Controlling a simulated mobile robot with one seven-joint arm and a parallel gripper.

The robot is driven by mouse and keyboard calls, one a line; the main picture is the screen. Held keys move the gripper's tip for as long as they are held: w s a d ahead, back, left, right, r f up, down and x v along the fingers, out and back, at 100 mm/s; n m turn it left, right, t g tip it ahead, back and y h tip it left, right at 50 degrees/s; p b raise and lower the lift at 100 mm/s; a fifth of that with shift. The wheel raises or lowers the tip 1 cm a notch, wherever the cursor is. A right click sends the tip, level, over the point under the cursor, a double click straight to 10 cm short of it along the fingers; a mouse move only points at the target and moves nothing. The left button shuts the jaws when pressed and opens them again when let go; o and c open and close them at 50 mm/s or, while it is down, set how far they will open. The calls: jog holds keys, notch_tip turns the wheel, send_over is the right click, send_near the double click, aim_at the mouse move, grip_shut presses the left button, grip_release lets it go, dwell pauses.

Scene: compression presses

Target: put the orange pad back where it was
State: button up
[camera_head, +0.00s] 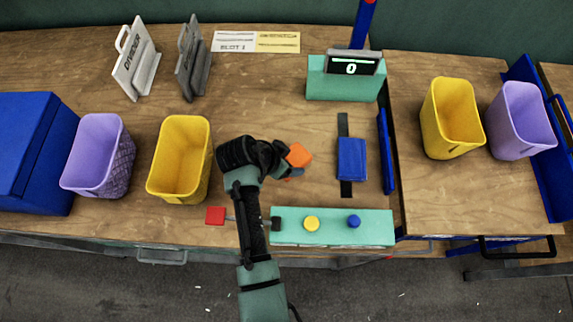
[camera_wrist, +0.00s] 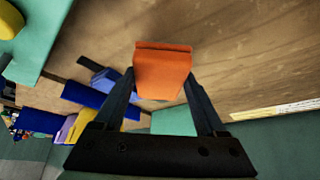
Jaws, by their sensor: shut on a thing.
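The orange pad (camera_head: 298,155) is a small block at the end of my gripper (camera_head: 284,160), over the middle of the table in the head view. In the wrist view the orange pad (camera_wrist: 163,72) sits between the two dark fingers of my gripper (camera_wrist: 160,88), which are shut on it. Part of the pad is hidden behind the gripper in the head view. I cannot tell whether the pad touches the table. A blue block (camera_head: 352,158) on a dark strip lies to the right of the gripper.
A teal panel (camera_head: 380,229) with yellow and blue buttons is at the front edge. A teal press with a display (camera_head: 343,86) stands behind. A yellow bin (camera_head: 180,160) and a purple bin (camera_head: 98,157) stand left. Grey dividers (camera_head: 192,60) stand at the back. Table behind the gripper is clear.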

jog(key=shift+f, duration=2.2)
jog(key=shift+f+b, duration=0.2)
jog(key=shift+b, duration=0.1)
jog(key=o, duration=1.3)
jog(key=shift+c, duration=0.2)
